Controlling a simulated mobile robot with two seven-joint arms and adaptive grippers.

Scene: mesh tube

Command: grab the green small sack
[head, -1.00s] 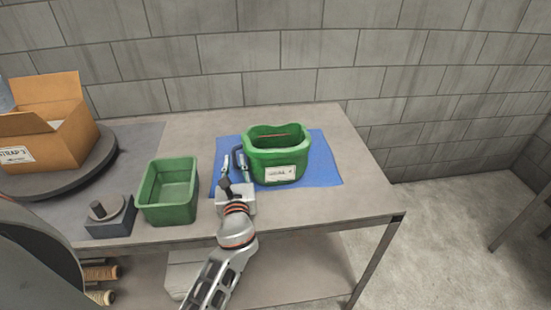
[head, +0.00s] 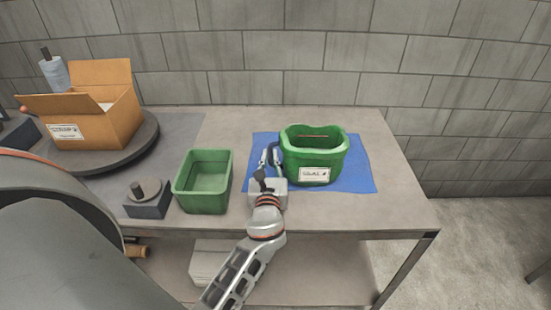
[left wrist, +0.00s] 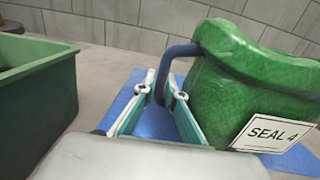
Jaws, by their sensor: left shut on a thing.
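The green small sack (head: 314,160) stands upright on a blue mat (head: 362,178) on the table. Its white label reads "SEAL 4" in the left wrist view, where the sack (left wrist: 235,95) fills the right side. A dark blue-grey handle (left wrist: 186,50) curves down from its left side. My left gripper (head: 270,157) is at the sack's left side, fingers pointing away toward the wall. In the left wrist view the handle runs down between the fingertips (left wrist: 164,90), and the gripper is shut on it. My right gripper is not in view.
A green open bin (head: 204,202) stands left of my left gripper. A grey block with a knob (head: 147,207) is beside it. An open cardboard box (head: 92,125) sits on a dark round turntable (head: 147,140) at the back left. The table's right end is clear.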

